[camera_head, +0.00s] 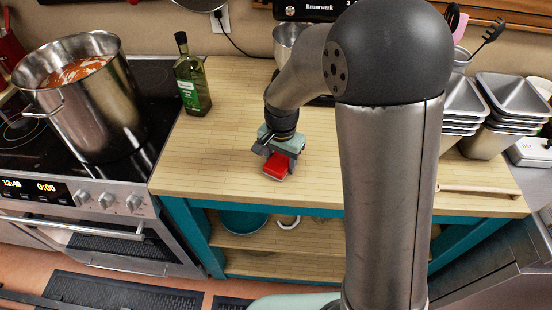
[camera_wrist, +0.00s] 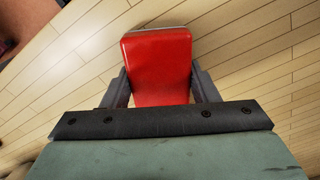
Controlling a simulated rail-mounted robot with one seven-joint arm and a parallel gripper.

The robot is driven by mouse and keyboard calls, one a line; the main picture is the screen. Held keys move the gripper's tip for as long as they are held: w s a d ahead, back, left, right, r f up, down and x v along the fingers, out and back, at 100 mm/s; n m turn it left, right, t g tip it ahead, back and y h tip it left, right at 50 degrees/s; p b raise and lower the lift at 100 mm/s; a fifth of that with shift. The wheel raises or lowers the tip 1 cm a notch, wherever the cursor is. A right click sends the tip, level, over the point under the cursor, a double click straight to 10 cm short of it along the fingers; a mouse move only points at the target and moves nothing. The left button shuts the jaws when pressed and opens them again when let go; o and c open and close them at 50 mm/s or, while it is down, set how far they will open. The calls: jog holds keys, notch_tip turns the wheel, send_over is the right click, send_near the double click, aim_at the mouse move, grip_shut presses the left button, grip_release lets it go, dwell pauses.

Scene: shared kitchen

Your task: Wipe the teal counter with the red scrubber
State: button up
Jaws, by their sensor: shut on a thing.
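The red scrubber (camera_head: 276,166) is a red block low over the wooden top of the teal-framed counter (camera_head: 220,167). In the wrist view the scrubber (camera_wrist: 158,64) shows a light strip along its far edge. My gripper (camera_head: 277,157) is shut on it, with one finger on each side in the wrist view (camera_wrist: 160,88). Whether the scrubber's underside touches the top cannot be told. The counter's teal frame shows below the wooden top, and my arm hides part of the counter's right half.
A green bottle (camera_head: 192,80) stands at the counter's back left. A stove with a large steel pot (camera_head: 95,110) adjoins on the left. Stacked metal pans (camera_head: 490,130) and a wooden-handled utensil (camera_head: 480,190) lie on the right. The top left of my gripper is clear.

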aim_at(323, 170)
jog(key=shift+s+d, duration=0.2)
jog(key=shift+d, duration=1.2)
jog(key=shift+d+f, duration=0.1)
jog(key=shift+s+d+b, duration=0.15)
jog(key=shift+d+b, duration=0.05)
jog(key=shift+d, duration=0.85)
jog(key=shift+s+d+b, duration=0.15)
jog(key=shift+d+b, duration=0.05)
jog(key=shift+d, duration=0.8)
jog(key=shift+d, duration=0.1)
jog(key=shift+s+d, duration=0.2)
jog(key=shift+d, duration=1.75)
jog(key=shift+d, duration=0.1)
jog(key=shift+s+d+b, duration=0.15)
jog(key=shift+d+b, duration=0.1)
jog(key=shift+d, duration=0.75)
jog(key=shift+s+d+b, duration=0.1)
jog(key=shift+d+b, duration=0.15)
jog(key=shift+d, duration=0.75)
